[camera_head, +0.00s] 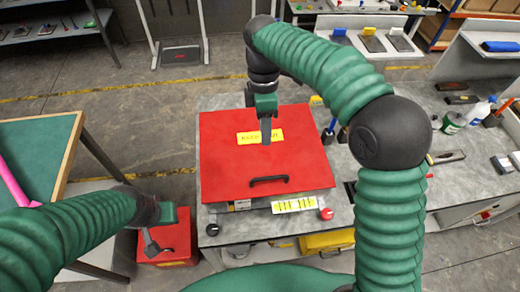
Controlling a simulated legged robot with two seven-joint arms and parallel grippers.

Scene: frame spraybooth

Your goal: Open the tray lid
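The red tray lid (225,165) lies flat and closed over a grey tray on the workbench. A yellow label (246,137) is on its top and a black bar handle (269,180) sits near its front edge. My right gripper (266,143) points down over the lid's middle, beside the label and behind the handle. It does not hold the handle; whether it touches the lid is unclear. Only one finger shape shows. My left gripper (151,248) is low at the left, off the bench, in front of a red box (178,243). Its finger opening is not clear.
The grey workbench (341,185) extends right, with bottles (480,110) and tools on it. A green-topped table (38,140) stands at left. A yellow drawer (325,242) is under the bench front. A red knob (326,214) is near the tray's front right corner.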

